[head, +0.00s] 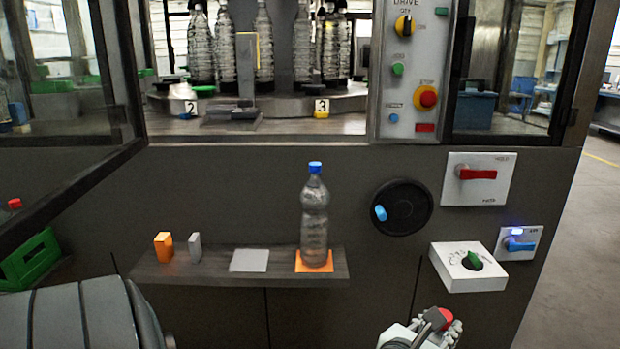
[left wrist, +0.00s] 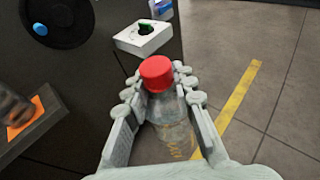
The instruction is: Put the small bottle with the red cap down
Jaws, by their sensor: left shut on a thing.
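The small clear bottle with a red cap (left wrist: 155,73) stands between the fingers of my left gripper (left wrist: 158,112), which is shut on it. In the head view my left gripper (head: 432,330) is at the bottom edge, right of the shelf and below the white knob box, and the bottle's red cap (head: 446,317) shows there. The bottle's lower part is hidden in the head view. It is held off the shelf, with dark machine front and floor behind it in the left wrist view. My right gripper is not in view.
The shelf (head: 190,270) carries an orange block (head: 163,247), a grey block (head: 195,247), a bare grey square (head: 249,261), and a blue-capped bottle (head: 315,210) on an orange square (head: 314,267). A white knob box (head: 455,279) juts out nearby. A green crate (head: 30,260) is far left.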

